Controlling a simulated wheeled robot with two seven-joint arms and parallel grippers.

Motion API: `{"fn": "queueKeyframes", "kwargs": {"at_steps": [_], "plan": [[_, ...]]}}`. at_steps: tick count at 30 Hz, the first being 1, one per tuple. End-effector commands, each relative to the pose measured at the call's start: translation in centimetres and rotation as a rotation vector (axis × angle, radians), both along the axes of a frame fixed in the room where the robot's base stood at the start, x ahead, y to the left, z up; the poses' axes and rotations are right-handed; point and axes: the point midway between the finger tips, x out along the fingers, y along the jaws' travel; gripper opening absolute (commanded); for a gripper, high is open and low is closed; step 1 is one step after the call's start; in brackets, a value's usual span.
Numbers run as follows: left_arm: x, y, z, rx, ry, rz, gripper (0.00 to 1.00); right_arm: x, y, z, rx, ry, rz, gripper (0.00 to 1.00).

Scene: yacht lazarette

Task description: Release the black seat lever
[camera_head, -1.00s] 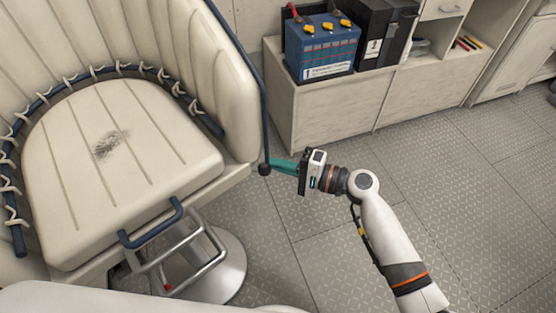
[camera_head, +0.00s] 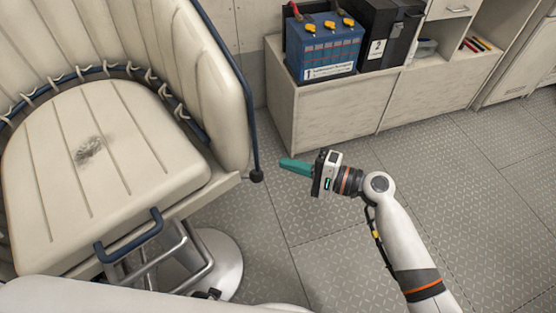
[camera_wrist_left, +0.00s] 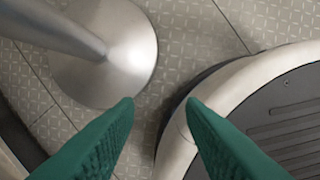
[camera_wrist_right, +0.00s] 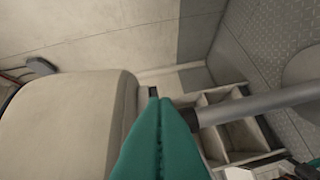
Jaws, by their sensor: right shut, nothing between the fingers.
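The helm seat (camera_head: 130,150) fills the left of the head view. A thin dark rod runs down its backrest side to a black knob (camera_head: 257,175), the likely lever end. My right gripper (camera_head: 283,165) is shut and empty just right of the knob, with a small gap between them. In the right wrist view its green fingers (camera_wrist_right: 160,105) are together beside a grey rod with a black end (camera_wrist_right: 192,118); I cannot tell whether that is the lever. My left gripper (camera_wrist_left: 160,101) is open and empty above the floor near the round metal pedestal foot (camera_wrist_left: 125,60).
A blue bar handle (camera_head: 128,236) and a metal footrest (camera_head: 185,262) stick out at the seat's front. A low cabinet (camera_head: 330,110) behind carries a blue battery (camera_head: 325,48) and a black box (camera_head: 382,35). The patterned floor (camera_head: 335,230) is clear on the right.

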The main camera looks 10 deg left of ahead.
Motion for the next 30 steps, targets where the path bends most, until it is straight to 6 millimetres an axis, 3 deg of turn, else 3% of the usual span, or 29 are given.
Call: {"fn": "queueKeyframes", "kwargs": {"at_steps": [3, 9, 30], "plan": [[0.0, 0.0, 0.1, 0.0, 0.0, 0.0, 0.36, -0.9, -2.5, 0.1, -0.001, 0.0, -0.001, 0.0], [0.3, 0.0, 0.4, 0.0, -0.003, 0.0, 0.36, -1.7, -4.8, 0.4, 0.0, -0.001, -0.001, 0.0], [0.3, 0.0, 0.4, 0.001, 0.0, 0.001, 0.36, -1.9, -5.4, 0.3, -0.002, -0.002, -0.004, 0.0]]}}
